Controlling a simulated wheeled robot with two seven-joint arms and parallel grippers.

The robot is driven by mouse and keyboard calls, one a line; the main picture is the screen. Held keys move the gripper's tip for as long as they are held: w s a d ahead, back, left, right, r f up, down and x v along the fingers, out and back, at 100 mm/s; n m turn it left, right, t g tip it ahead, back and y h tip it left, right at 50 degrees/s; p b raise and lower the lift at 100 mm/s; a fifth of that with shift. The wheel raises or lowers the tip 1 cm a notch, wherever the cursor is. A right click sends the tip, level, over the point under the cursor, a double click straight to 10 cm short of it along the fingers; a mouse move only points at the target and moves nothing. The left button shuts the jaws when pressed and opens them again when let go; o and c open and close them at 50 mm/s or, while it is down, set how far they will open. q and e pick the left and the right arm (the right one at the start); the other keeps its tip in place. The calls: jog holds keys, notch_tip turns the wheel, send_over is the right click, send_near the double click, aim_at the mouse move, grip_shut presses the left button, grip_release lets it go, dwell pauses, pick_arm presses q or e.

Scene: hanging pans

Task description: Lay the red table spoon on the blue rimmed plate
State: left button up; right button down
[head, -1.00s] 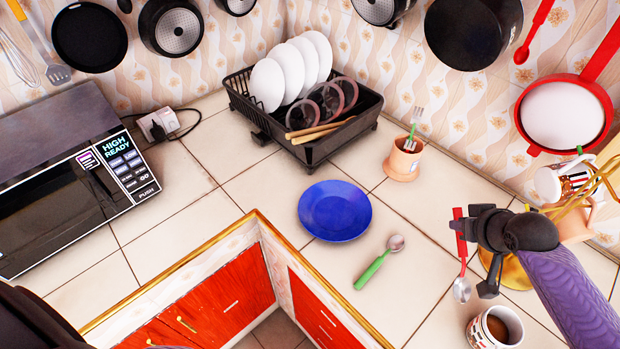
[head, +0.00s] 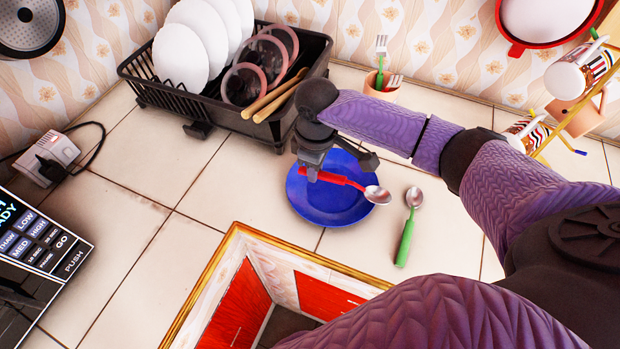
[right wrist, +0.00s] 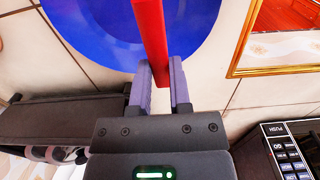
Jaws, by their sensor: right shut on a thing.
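The red table spoon (head: 341,180) has a red handle and a metal bowl (head: 377,195). My right gripper (head: 312,172) is shut on its handle and holds it over the blue rimmed plate (head: 330,210). The bowl of the spoon points right, near the plate's right rim. In the right wrist view the red handle (right wrist: 152,45) runs between the two fingers (right wrist: 161,88), with the blue plate (right wrist: 90,30) behind it. I cannot tell whether the spoon touches the plate. My left gripper is not in view.
A green-handled spoon (head: 406,228) lies on the counter right of the plate. A black dish rack (head: 215,112) with plates and bowls stands behind left. A terracotta pot (head: 380,88) with forks stands behind. The gold-edged counter edge (head: 205,285) is in front.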

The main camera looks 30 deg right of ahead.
notch_tip(320, 180, down, 4)
jog(key=shift+r+b, duration=0.25)
jog(key=shift+b, duration=0.25)
jog(key=shift+f, duration=0.55)
jog(key=c, duration=0.6)
grip_release()
jog(key=shift+o, duration=0.2)
jog(key=shift+r, duration=0.1)
